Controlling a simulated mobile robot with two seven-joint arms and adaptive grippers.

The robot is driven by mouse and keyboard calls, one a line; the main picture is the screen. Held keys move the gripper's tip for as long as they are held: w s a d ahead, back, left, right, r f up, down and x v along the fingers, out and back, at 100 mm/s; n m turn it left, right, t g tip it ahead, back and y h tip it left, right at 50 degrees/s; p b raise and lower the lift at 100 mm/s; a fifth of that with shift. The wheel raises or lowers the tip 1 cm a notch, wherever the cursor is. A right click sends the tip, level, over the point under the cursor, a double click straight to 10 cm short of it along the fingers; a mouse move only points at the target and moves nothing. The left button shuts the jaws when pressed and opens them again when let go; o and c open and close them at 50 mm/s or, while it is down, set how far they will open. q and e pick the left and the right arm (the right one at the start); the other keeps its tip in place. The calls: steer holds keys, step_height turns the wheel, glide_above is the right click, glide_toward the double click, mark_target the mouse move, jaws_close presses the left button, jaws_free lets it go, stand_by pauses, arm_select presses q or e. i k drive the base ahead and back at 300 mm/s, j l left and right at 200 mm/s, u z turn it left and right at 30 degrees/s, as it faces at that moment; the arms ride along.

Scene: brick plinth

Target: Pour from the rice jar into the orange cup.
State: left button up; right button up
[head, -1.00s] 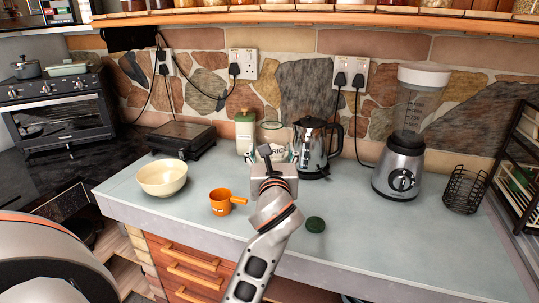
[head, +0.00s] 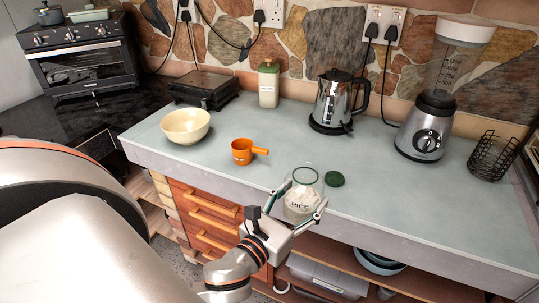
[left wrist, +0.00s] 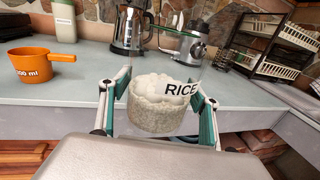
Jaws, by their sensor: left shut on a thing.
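My left gripper (head: 305,203) is shut on the clear rice jar (head: 300,207), with one finger on each side of it. The jar is roughly upright, with white rice in its lower part and its green-rimmed mouth open. It is at the counter's front edge; its height is hard to tell. It also shows in the left wrist view (left wrist: 157,115). The orange cup (head: 242,152) stands upright on the counter, left of and behind the jar, its handle pointing right. The cup also shows in the left wrist view (left wrist: 28,68), apart from the gripper. My right gripper is not in view.
A cream bowl (head: 185,127) stands left of the cup. The counter around the cup is clear.

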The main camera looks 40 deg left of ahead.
mark_target(250, 154)
steer(key=u, duration=0.8)
